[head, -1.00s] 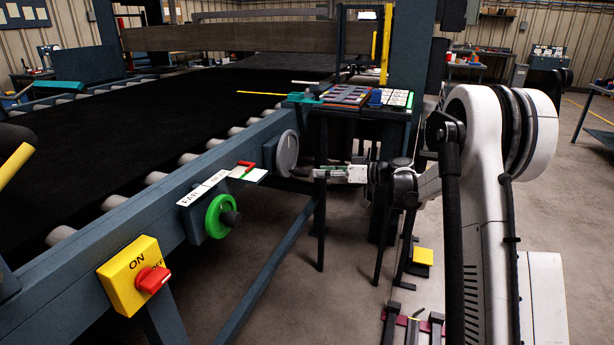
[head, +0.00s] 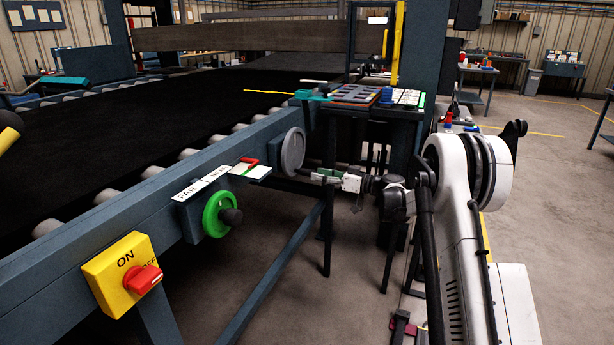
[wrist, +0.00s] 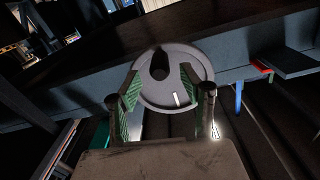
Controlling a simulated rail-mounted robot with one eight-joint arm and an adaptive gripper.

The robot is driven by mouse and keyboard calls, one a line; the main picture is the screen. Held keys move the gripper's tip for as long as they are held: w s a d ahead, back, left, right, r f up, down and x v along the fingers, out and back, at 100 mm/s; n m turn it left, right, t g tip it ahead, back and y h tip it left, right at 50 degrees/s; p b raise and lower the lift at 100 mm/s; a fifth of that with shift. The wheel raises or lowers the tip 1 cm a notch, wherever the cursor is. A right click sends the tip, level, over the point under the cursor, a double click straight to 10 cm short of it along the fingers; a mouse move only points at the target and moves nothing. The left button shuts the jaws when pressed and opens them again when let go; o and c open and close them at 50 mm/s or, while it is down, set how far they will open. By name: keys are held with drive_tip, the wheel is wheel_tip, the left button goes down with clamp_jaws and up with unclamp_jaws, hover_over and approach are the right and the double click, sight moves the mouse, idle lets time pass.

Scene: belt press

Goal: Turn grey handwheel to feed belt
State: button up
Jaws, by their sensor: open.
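The grey handwheel (head: 292,151) is mounted on the side of the blue belt frame, near its far end. In the wrist view the wheel (wrist: 172,95) faces me as a round disc with a dark knob (wrist: 160,66) standing out from it. My gripper (head: 308,173) is low and to the right of the wheel in the head view. In the wrist view my gripper (wrist: 160,80) is open, its green-padded fingers spread on either side of the knob. I cannot tell whether the knob is fully between the pads. The black belt (head: 130,135) lies on rollers.
A green handwheel (head: 218,215) with a black knob and a yellow box (head: 118,272) with a red ON/OFF switch sit nearer on the frame. A small plate with a red and green pointer (head: 248,169) is between the wheels. A table (head: 372,111) stands behind my gripper.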

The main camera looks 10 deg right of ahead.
sight(299, 170)
drive_tip(key=shift+b+x, duration=0.45)
drive_tip(key=shift+x, duration=2.15)
drive_tip(key=shift+c, duration=0.4)
clamp_jaws()
